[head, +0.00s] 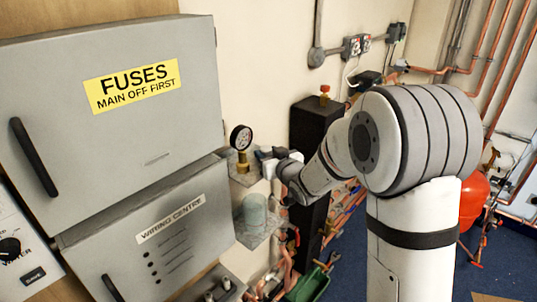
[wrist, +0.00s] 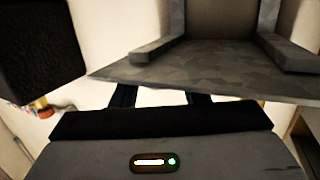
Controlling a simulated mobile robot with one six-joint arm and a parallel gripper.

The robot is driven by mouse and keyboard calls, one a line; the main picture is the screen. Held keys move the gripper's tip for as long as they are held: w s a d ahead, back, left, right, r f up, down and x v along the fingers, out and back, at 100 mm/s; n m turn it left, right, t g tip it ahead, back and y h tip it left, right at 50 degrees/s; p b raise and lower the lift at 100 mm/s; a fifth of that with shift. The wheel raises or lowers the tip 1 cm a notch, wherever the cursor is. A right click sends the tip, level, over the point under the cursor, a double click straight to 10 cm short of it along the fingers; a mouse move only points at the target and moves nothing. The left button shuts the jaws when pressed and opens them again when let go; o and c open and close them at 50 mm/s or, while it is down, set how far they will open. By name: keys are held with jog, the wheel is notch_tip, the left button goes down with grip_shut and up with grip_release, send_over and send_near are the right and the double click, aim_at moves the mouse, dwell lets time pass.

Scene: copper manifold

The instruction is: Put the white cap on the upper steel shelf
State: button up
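The upper steel shelf (head: 240,178) sticks out beside the grey cabinets and carries a dial gauge on a brass fitting (head: 241,138). My gripper (head: 264,154) is at the shelf's right side, close to the gauge. A small white patch shows by the gripper; I cannot tell whether it is the white cap or part of my gripper. In the wrist view, which looks upside down, the shelf's underside (wrist: 225,80) hides my fingertips. The visible finger bases are apart. A pale grey cylinder (head: 254,211) stands on the lower steel shelf (head: 256,238).
A tall black column (head: 308,140) with a brass and red valve (head: 324,94) stands close to my wrist. Grey cabinets (head: 110,60) fill the left. Copper pipes and a green bin (head: 308,285) are below. A red vessel (head: 473,200) is partly behind my arm.

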jog(key=o, duration=0.4)
jog(key=shift+s+r, duration=0.1)
jog(key=shift+r, duration=0.1)
jog(key=s+d+m+g+h+b, duration=0.35)
jog(key=s+d+h, duration=0.35)
jog(key=s+d, duration=1)
jog(key=s+d+f+m+g+h, duration=0.1)
jog(key=s+g, duration=0.6)
jog(key=s, duration=1.1)
jog(key=shift+s+d+f+m+p, duration=0.25)
jog(key=shift+d+f+m+p, duration=0.3)
jog(key=shift+f, duration=0.3)
